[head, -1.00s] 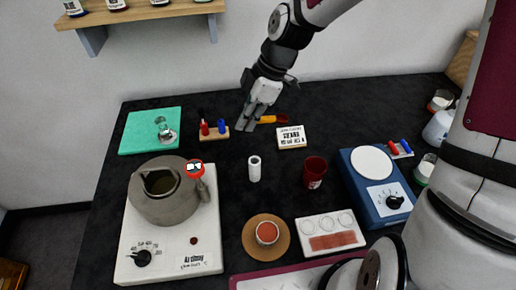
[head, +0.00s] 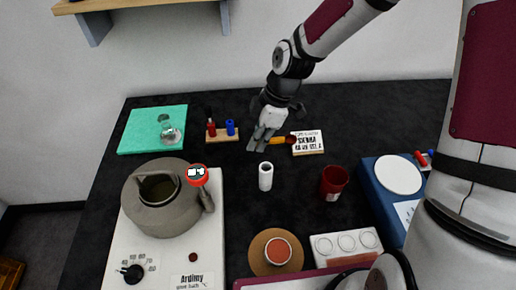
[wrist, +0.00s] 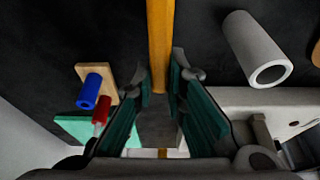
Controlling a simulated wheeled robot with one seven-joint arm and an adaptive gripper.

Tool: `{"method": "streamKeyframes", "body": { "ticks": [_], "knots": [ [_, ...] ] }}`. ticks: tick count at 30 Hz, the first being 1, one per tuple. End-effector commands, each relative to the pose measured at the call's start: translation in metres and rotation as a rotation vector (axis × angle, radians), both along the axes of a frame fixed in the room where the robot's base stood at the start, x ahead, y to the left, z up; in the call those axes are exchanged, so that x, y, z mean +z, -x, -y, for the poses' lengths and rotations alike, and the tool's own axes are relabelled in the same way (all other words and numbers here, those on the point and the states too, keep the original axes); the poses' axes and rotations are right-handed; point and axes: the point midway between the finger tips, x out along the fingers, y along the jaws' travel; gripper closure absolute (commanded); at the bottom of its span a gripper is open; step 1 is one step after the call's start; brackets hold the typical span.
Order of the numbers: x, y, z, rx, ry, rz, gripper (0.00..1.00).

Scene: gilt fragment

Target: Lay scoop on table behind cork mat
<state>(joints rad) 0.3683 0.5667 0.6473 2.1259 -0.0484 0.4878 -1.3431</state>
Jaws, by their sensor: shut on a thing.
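The scoop (head: 276,140) has an orange handle and a small dark-red bowl that points right in the head view. My gripper (head: 260,141) is shut on its handle, near the back of the table. In the wrist view the orange handle (wrist: 160,45) runs between my two teal-padded fingers (wrist: 159,92). I cannot tell whether the scoop touches the black table (head: 330,110). The round cork mat (head: 257,256) lies at the front middle with a reddish dish on it. The scoop is well behind the mat.
A labelled white block (head: 308,149) is right beside the scoop's bowl. A rack with red and blue pieces (head: 222,138) is on the left. A white cylinder (head: 265,177) stands in front of my gripper, a red cup (head: 333,182) to the right. The back right table is clear.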

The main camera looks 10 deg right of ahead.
Motion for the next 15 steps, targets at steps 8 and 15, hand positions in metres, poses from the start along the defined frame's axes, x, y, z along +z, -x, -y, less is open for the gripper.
{"method": "streamKeyframes", "body": {
  "ticks": [8, 15],
  "knots": [
    [-0.033, 0.001, 0.000, 0.002, 0.001, -0.003, 1.00],
    [-0.036, 0.000, 0.000, 0.001, 0.001, 0.001, 1.00]
  ]
}}
